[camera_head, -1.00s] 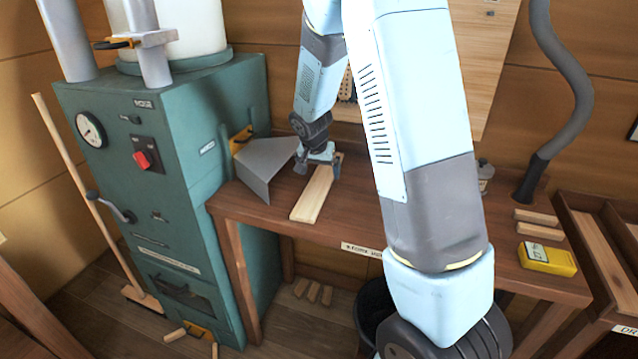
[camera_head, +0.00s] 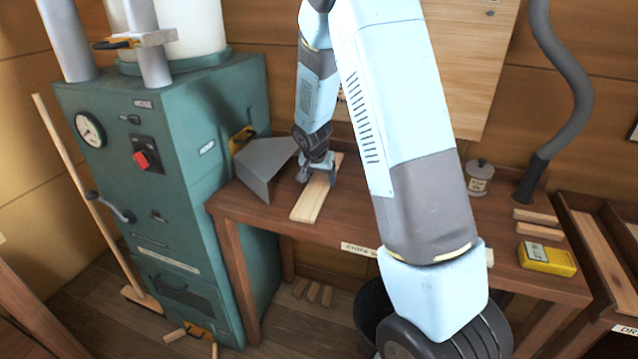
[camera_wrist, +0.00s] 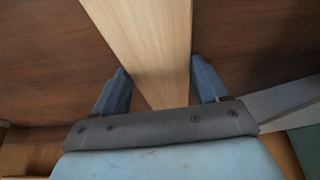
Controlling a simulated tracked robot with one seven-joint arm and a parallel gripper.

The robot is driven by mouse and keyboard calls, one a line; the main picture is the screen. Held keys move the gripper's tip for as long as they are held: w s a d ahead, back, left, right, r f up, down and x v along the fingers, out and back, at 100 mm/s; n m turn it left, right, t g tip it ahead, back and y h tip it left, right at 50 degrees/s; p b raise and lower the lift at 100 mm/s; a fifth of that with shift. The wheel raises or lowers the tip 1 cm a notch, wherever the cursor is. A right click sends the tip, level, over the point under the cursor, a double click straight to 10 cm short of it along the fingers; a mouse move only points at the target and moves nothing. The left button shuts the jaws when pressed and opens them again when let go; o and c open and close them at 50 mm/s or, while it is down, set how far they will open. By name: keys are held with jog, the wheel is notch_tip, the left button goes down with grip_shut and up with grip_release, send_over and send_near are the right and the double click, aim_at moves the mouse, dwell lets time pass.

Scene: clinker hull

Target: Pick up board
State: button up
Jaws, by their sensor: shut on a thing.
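The board (camera_head: 310,204) is a pale, flat wooden plank lying on the brown workbench, its near end pointing to the bench's front edge. My gripper (camera_head: 318,177) is low over the board's far part and shut on it. In the wrist view the board (camera_wrist: 147,38) runs up the middle, with the blue fingers of my gripper (camera_wrist: 160,66) on its left and right sides. The board looks flat on the bench. Its far end is partly hidden by the gripper in the head view.
A green machine (camera_head: 160,180) with a grey metal chute (camera_head: 263,165) stands close left of the board. On the bench (camera_head: 400,232) to the right are a jar (camera_head: 478,180), small wood strips (camera_head: 535,217) and a yellow box (camera_head: 547,258). A grey hose (camera_head: 572,100) rises at the back right.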

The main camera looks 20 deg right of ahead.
jog(key=c, duration=0.6)
